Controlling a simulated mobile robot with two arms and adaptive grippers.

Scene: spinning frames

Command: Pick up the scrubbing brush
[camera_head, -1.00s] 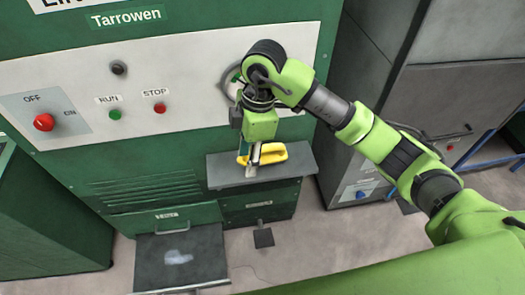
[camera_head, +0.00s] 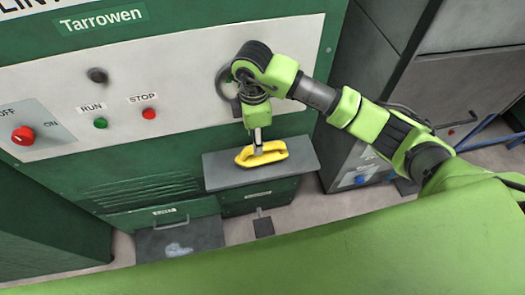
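The scrubbing brush (camera_head: 272,150) is yellow with a looped handle and lies on a small grey shelf (camera_head: 225,176) on the front of the green machine. My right gripper (camera_head: 258,150) comes down from above, with its fingertips at the middle of the brush's handle. The fingers overlap in this view, so I cannot tell whether they are closed on it. The brush appears to rest on the shelf. The brush's underside is hidden. My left gripper is not in view.
The machine panel behind has a red knob (camera_head: 23,135), a green RUN button (camera_head: 100,123) and a red STOP button (camera_head: 149,113). A dark tray (camera_head: 200,235) sits low at the front. A grey cabinet (camera_head: 455,85) stands at the right.

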